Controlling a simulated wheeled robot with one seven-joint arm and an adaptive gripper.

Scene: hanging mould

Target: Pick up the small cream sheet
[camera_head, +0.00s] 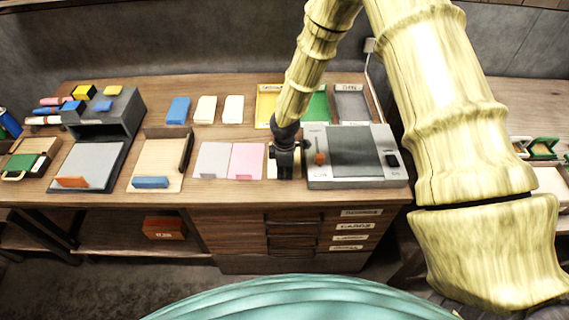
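A cream sheet (271,170) lies on the desk between the pink sheet and the grey machine, and my gripper covers most of it. My dark gripper (285,172) points down over this sheet. Its fingers are too small and dark to show whether they are open or shut, or whether they touch the sheet. Two other small cream pieces, a left one (205,109) and a right one (233,109), lie farther back beside a blue piece (178,110).
A grey sheet (211,160) and a pink sheet (247,161) lie left of my gripper. A flat grey machine (325,181) with an orange knob stands close on its right. Yellow (267,92), green (316,105) and grey (351,104) trays are behind. Boards and a dark stand (119,115) fill the left.

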